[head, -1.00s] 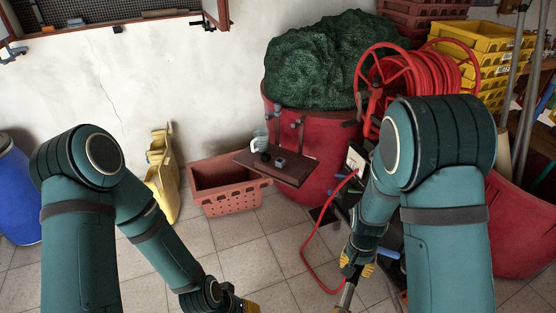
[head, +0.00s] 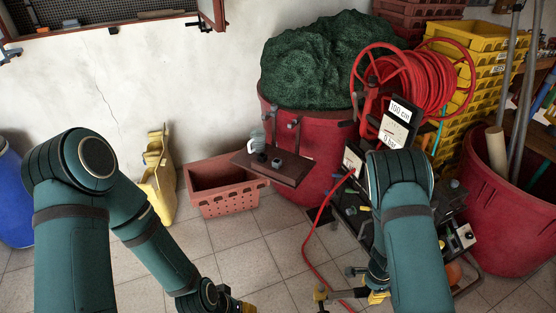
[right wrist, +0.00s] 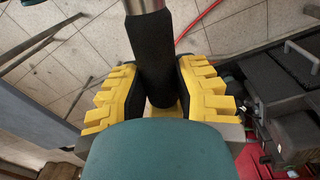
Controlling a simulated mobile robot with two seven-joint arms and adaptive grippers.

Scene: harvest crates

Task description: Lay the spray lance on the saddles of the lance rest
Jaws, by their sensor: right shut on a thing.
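My right gripper (right wrist: 158,95) is shut on the black grip of the spray lance (right wrist: 152,55) in the right wrist view. The lance's bare metal tube runs out past the top of that view. In the head view my right gripper (head: 377,296) is low, near the bottom edge, and partly hidden by my arm. A brass-coloured piece (head: 321,294) shows just left of it; I cannot tell whether it belongs to the lance. My left gripper (head: 240,307) is cut off at the bottom edge, so its jaws cannot be read. I cannot clearly make out the lance rest's saddles.
A dark shelf (head: 290,176) with small items hangs before the red tub (head: 335,150). A red hose (head: 306,240) runs over the tiles. An orange crate (head: 228,200) sits by the wall.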

